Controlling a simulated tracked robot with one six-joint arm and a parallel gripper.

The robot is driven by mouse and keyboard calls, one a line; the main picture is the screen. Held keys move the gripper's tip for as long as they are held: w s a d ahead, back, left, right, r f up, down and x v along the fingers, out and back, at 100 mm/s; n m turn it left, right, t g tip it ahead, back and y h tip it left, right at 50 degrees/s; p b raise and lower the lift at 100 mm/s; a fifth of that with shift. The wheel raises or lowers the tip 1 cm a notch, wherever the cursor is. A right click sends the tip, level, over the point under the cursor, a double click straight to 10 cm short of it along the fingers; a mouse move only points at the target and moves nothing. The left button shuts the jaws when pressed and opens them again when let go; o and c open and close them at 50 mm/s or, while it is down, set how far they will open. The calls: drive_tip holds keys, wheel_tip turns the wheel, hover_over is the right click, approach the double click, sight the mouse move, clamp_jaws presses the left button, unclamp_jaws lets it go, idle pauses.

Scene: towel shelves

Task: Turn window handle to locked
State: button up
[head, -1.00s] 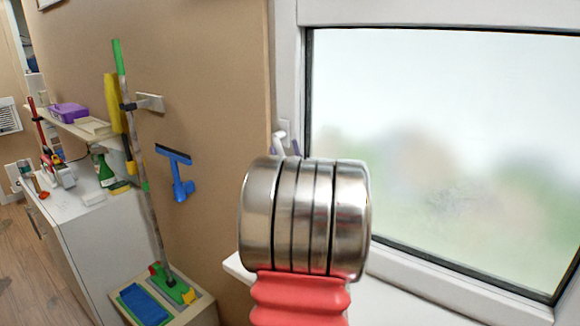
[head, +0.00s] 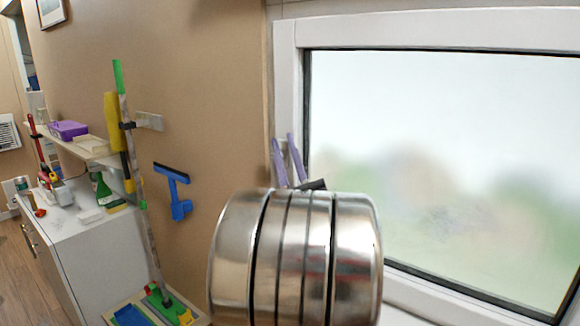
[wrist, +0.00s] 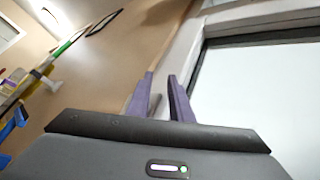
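The window (head: 440,150) has a white frame (head: 287,95) and fills the right of the head view. A small pale piece at the frame's left upright, seemingly the window handle, is mostly hidden by my gripper, so I cannot tell its angle. My gripper (head: 283,137) has two purple fingers standing upright before that upright. In the wrist view, my gripper (wrist: 160,78) shows its fingers apart, with the pale frame (wrist: 188,50) beyond the gap. I see nothing held between them.
My silver arm link covers the bottom centre of the head view. A blue squeegee (head: 174,190) hangs on the brown wall to the left. A white cabinet (head: 85,245) and a shelf (head: 85,142) with cleaning goods stand further left.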

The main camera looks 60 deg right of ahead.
drive_tip(key=shift+w+a+r+n+t+y, duration=0.1)
drive_tip(key=shift+w+a+n+t+y, duration=0.15)
drive_tip(key=shift+n+t+y, duration=0.25)
drive_tip(key=shift+c, duration=0.8)
drive_tip(key=w+a+n+t+y, duration=0.1)
drive_tip(key=n+y, duration=0.1)
drive_tip(key=w+a+n+t+y, duration=0.1)
drive_tip(key=n+y, duration=0.1)
drive_tip(key=a+n+y, duration=0.1)
drive_tip(key=n+y, duration=0.1)
drive_tip(key=y, duration=0.1)
drive_tip(key=shift+w+a+r+t, duration=0.1)
drive_tip(key=shift+w+r+t, duration=0.15)
drive_tip(key=shift+w+t, duration=0.15)
clamp_jaws()
drive_tip(key=w+a+f+n+g+y, duration=0.2)
drive_tip(key=a+f+n+g+y, duration=0.5)
drive_tip(key=a+n+y, duration=0.5)
wheel_tip(320, 180, down, 3)
drive_tip(key=n+y, duration=0.1)
drive_tip(key=n, duration=0.2)
drive_tip(key=shift+w+a+r+g, duration=0.2)
drive_tip(key=shift+w+g, duration=0.05)
drive_tip(key=shift+g, duration=0.15)
drive_tip(key=shift+d, duration=0.1)
